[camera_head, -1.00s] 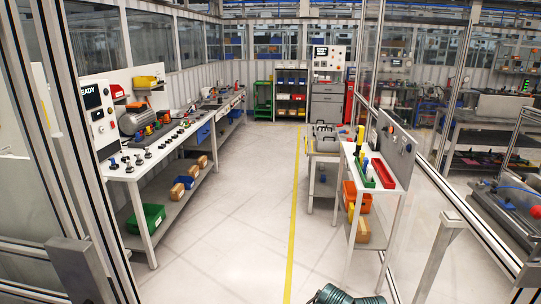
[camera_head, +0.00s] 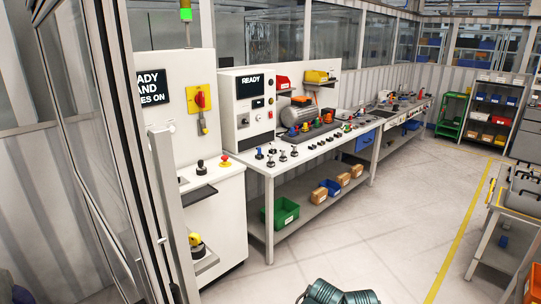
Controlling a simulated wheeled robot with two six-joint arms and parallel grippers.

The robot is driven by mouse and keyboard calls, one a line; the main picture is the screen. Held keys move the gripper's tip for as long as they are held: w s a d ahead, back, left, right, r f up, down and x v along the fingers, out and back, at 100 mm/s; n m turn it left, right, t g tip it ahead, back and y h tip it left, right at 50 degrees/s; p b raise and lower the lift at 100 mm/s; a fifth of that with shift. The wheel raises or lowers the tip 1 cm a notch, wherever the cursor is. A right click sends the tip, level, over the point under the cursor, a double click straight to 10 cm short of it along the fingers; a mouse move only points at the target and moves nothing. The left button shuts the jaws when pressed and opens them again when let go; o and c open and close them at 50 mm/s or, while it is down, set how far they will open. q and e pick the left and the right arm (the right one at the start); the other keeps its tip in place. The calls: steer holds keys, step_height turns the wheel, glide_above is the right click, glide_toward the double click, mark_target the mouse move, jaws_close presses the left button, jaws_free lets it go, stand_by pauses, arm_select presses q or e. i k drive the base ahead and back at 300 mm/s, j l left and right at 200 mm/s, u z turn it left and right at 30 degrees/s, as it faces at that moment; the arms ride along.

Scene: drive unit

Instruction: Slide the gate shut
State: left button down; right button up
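A tall aluminium-framed clear panel (camera_head: 100,130) stands close by at the left edge of the view. It looks like the gate or part of its frame; I cannot tell which. A vertical metal bar with a bracket (camera_head: 160,190) runs along its right side. To the right of this frame the way to the workbenches is open. The lower end of the panel is out of view. Neither of my grippers shows, and nothing of mine is seen touching the panel.
A white control cabinet (camera_head: 215,215) with a red-and-yellow switch stands just behind the frame. A long workbench (camera_head: 300,160) runs back from it. A table (camera_head: 515,205) stands at the right.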

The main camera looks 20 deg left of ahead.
mark_target(76, 39)
steer(key=i+u, duration=0.2)
steer(key=u, duration=0.3)
steer(key=i+l+u, duration=0.2)
steer(key=u, duration=0.3)
steer(key=i+l+u, duration=0.2)
steer(key=u, duration=0.3)
steer(key=i+l+u, duration=0.1)
steer(key=l+u, duration=0.25)
steer(key=u, duration=0.15)
steer(key=i+l+u, duration=0.15)
steer(key=l+u, duration=0.15)
steer(key=i+l+u, duration=0.1)
steer(key=l+u, duration=0.2)
steer(key=l, duration=0.15)
